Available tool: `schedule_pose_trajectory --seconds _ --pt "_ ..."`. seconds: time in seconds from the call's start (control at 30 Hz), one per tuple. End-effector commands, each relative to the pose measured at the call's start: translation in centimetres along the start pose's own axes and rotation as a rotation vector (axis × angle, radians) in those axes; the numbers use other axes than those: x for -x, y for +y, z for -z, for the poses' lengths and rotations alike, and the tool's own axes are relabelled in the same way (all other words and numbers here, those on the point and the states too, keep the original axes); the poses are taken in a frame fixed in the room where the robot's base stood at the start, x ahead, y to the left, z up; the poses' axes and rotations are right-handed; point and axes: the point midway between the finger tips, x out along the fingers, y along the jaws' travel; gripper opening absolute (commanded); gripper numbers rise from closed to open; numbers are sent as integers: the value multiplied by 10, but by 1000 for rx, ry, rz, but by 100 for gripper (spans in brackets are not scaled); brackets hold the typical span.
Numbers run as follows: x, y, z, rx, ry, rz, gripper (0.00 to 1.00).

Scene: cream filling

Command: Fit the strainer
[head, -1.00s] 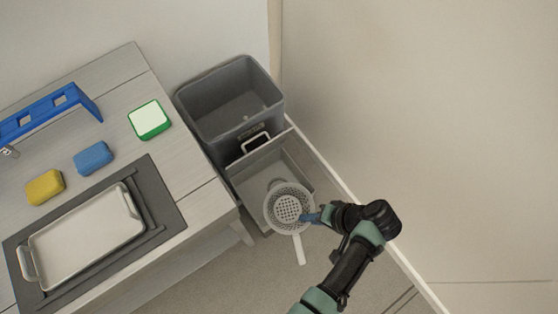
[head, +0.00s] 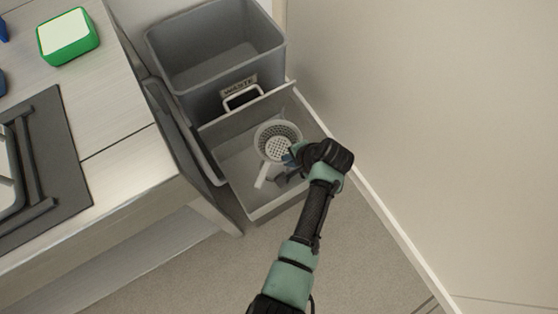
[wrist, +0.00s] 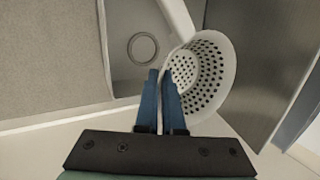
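The strainer (head: 278,142) is a pale perforated bowl with a straight handle, over the shallow grey basin (head: 238,180) in front of the waste bin. Its bowl also shows in the wrist view (wrist: 208,75), tilted, with its handle running up and left. My gripper (wrist: 160,75) has its two blue fingers close together at the bowl's near-left rim, pinching its wall. In the head view my gripper (head: 288,158) is at the bowl's lower right. A round drain ring (wrist: 142,48) is on the basin floor, left of the bowl and apart from it. The strainer hides the drain in the head view.
A grey bin labelled WASTE (head: 215,75) stands behind the basin. The counter (head: 115,125) is on the left, with a green-and-white sponge (head: 68,38) and a dark mat (head: 65,150). A wall rises close on the right. The floor in front is clear.

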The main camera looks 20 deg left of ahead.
Motion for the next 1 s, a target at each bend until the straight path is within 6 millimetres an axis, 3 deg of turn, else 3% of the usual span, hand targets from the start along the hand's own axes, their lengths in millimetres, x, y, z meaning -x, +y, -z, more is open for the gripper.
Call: schedule_pose_trajectory --seconds 0.03,0.1,0.3,1.0 --pt "-28 4 3 -25 9 1 0" --pt "-44 3 4 -66 21 0 0" --pt "-74 -2 6 -152 45 0 0" --pt "-101 6 8 -186 53 -1 0"
